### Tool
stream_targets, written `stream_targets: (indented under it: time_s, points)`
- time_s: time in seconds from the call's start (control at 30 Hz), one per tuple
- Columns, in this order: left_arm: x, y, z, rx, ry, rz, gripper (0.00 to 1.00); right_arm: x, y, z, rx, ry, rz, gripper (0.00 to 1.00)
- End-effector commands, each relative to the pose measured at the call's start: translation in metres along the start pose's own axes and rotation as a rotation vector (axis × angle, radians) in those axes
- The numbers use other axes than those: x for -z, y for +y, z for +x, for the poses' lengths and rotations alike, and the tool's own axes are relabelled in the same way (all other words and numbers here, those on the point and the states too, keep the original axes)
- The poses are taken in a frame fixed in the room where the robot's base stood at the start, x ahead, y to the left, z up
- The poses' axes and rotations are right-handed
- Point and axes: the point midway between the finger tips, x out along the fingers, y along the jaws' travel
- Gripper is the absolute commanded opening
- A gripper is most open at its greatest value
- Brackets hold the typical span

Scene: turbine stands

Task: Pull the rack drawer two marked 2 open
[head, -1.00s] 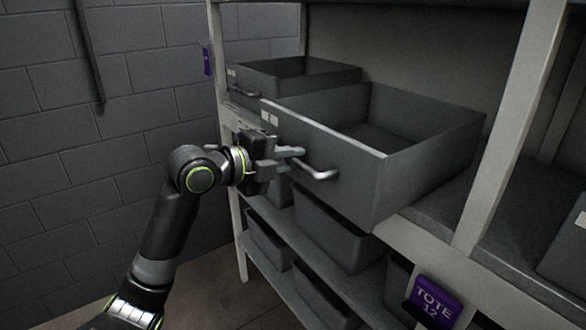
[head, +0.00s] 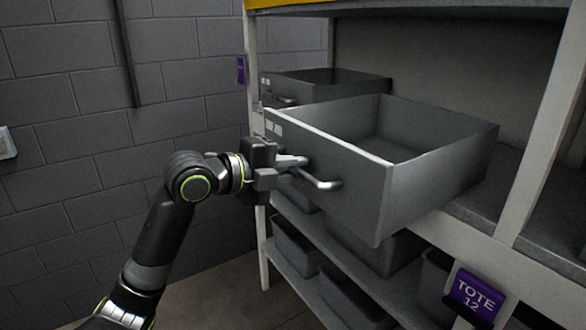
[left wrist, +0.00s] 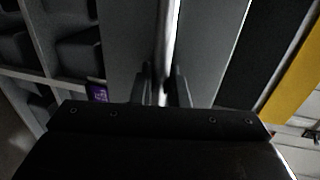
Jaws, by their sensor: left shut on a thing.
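The near rack drawer (head: 340,200) is grey, stands far out of the rack and looks empty inside. A small label sits at its upper left front, but I cannot read its number now. My left gripper (head: 292,166) is at the drawer's front, shut on the bar handle (head: 322,184). In the left wrist view the handle (left wrist: 168,45) runs between the two fingers (left wrist: 162,88). A second grey drawer (head: 330,84) behind it to the left is also partly out. My right gripper is not in view.
Grey bins (head: 297,245) stand on the shelf below. A purple TOTE 12 tag (head: 474,296) hangs at the lower right. A rack post (head: 545,150) rises at the right. A block wall (head: 70,130) closes the left side; the floor before it is clear.

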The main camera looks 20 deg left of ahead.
Motion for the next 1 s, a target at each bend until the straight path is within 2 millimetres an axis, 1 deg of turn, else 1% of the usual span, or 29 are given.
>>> stream_targets:
  time_s: [0.03,0.17,0.2,0.43,0.57,0.67,1.0]
  points:
    - [0.0,0.001,0.0,-0.001,0.001,-0.001,0.15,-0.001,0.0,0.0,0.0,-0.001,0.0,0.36]
    - [0.0,0.001,0.0,-0.001,0.001,-0.001,0.33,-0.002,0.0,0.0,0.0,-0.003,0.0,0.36]
    - [0.0,0.0,0.0,-0.001,0.001,-0.001,0.33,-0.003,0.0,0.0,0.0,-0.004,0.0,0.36]
    - [0.0,0.0,0.0,0.0,0.0,0.0,0.33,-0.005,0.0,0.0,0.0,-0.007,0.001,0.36]
    - [-0.001,0.0,-0.005,0.0,-0.001,0.001,0.33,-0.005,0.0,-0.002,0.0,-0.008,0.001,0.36]
    - [-0.002,0.0,-0.014,-0.001,-0.005,0.002,0.33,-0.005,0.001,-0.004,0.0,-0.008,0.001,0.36]
    - [-0.001,0.0,-0.056,-0.004,-0.005,0.004,0.33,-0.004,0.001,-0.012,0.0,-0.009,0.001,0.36]
